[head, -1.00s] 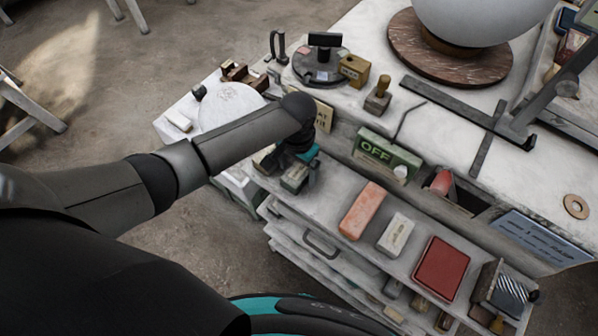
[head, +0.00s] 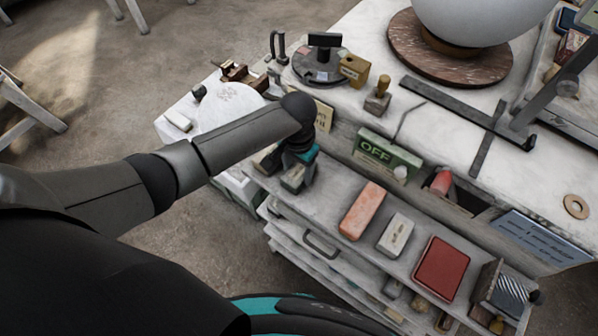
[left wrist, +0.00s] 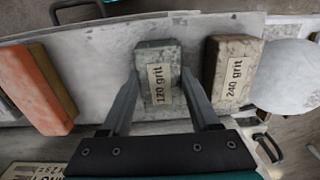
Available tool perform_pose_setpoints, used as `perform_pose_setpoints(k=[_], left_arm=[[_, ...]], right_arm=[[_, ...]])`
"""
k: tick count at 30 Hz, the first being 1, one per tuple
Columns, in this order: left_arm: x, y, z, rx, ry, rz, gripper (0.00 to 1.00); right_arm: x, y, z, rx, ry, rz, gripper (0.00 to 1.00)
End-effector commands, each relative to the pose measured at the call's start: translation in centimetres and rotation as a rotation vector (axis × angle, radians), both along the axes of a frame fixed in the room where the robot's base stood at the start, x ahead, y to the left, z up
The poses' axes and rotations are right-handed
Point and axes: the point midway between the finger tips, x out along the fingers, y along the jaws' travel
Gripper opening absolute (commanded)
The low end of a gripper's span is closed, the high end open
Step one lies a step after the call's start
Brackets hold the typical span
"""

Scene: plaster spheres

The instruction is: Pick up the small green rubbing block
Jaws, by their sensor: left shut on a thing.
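The small green rubbing block (left wrist: 157,75) is grey-green with a paper label reading "120 grit". It lies on the pale shelf, and in the head view (head: 293,181) it shows at the end of my left arm. My left gripper (left wrist: 160,88) is shut on it, one finger along each long side. In the head view my left gripper (head: 300,168) comes down over the block and is partly hidden by my wrist. My right gripper is in neither view.
A brownish "240 grit" block (left wrist: 231,72) lies close on the right in the wrist view. An orange block (head: 362,210), a pale block (head: 395,235) and a red block (head: 441,267) lie further along the shelf (head: 325,200).

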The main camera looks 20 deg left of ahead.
Motion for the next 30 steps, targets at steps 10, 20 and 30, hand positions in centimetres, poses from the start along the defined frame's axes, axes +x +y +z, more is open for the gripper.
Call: perform_pose_setpoints(k=[10, 20, 30], left_arm=[[0.1, 0.0, 0.4, -0.001, -0.003, 0.000, 0.00], [0.2, 0.0, 5.2, -0.003, -0.008, -0.001, 0.00], [0.2, 0.0, 15.0, -0.003, -0.008, -0.001, 0.00]], right_arm=[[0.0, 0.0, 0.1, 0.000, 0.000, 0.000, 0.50], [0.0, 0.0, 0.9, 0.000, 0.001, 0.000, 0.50], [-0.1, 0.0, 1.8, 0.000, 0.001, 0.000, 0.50]])
